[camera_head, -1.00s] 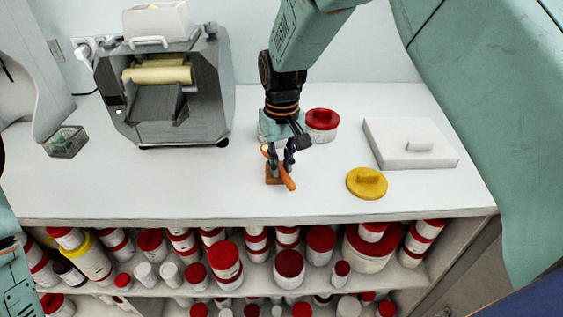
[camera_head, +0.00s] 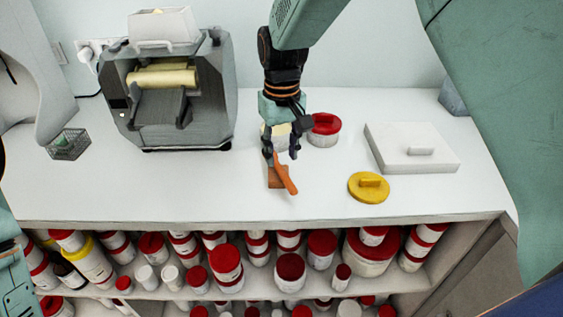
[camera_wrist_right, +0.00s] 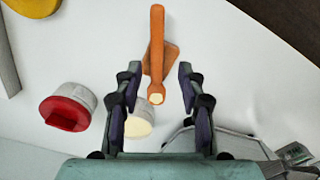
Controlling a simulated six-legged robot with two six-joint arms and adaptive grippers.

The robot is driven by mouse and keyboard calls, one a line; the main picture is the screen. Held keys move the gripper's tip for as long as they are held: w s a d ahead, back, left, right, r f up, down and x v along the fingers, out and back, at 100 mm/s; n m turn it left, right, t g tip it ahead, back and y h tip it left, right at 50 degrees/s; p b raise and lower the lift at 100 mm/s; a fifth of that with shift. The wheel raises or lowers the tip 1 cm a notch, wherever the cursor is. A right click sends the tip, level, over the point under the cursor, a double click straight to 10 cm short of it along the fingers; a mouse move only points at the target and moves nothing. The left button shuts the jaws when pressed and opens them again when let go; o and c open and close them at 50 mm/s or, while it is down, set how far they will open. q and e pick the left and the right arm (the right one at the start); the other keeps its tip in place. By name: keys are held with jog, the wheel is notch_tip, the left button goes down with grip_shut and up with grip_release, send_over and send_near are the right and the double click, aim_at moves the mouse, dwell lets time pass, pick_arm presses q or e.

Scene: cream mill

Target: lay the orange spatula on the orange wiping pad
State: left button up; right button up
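The orange spatula (camera_head: 285,178) lies across the brown-orange wiping pad (camera_head: 275,182) on the white counter. Its one end reaches past the pad's edge. In the right wrist view the spatula (camera_wrist_right: 157,45) overlaps the pad (camera_wrist_right: 172,60), and its pale-tipped end points toward my gripper. My right gripper (camera_head: 281,154) is open and empty, just behind and above the spatula. Its spread fingers (camera_wrist_right: 160,75) also show in the right wrist view, one on each side of the spatula's near end, not touching it. My left gripper is out of view.
A red-lidded tub (camera_head: 323,130) and a cream-coloured container (camera_head: 276,138) stand close to my right gripper. A yellow lid (camera_head: 368,187) and a white slab (camera_head: 410,148) lie to the right. A grey roller machine (camera_head: 178,100) stands left. Tubs fill the shelf below.

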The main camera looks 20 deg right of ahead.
aim_at(283, 173)
notch_tip(283, 173, up, 7)
jog(key=shift+r, duration=0.15)
jog(key=shift+d, duration=0.2)
jog(key=shift+a, duration=0.1)
dwell(0.3)
